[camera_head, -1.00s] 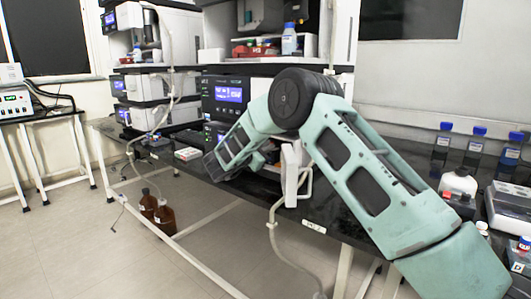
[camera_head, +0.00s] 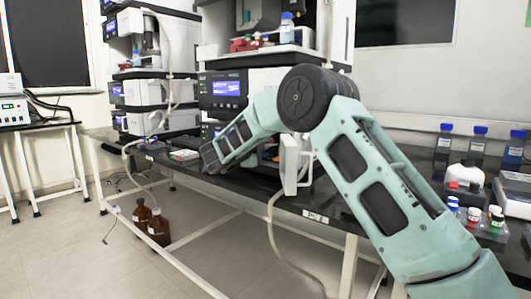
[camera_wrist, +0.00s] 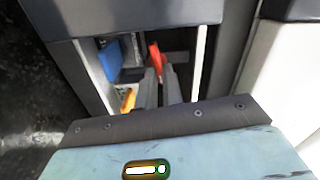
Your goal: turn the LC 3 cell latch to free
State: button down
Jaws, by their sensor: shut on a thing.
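In the wrist view a small red lever (camera_wrist: 155,55), apparently the cell latch, stands inside an open recess in a dark instrument front. My gripper (camera_wrist: 158,77) reaches into the recess with its dark fingers close together at the lever's lower end, shut on it. The fingers cover that end, so the latch's exact angle is hard to tell. In the head view my arm hides the lever and the fingertips. The instrument stack (camera_head: 227,90) with a lit blue display stands behind my arm.
Beside the lever are a blue part (camera_wrist: 111,60) and an orange-yellow part (camera_wrist: 128,98), between pale side walls. Several blue-capped bottles (camera_head: 476,146) and small vials stand on the black bench at right. Brown bottles (camera_head: 159,228) stand below the bench.

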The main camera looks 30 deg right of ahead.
jog(key=shift+f+m+b, duration=0.25)
jog(key=shift+m+b, duration=0.35)
jog(key=shift+m, duration=0.1)
jog(key=shift+a, duration=0.1)
jog(key=c, duration=1.5)
grip_release()
jog(key=shift+r, duration=0.1)
jog(key=shift+c, duration=0.2)
jog(key=p+v, duration=0.2)
jog(key=v, duration=1.5)
jog(key=shift+a, duration=0.15)
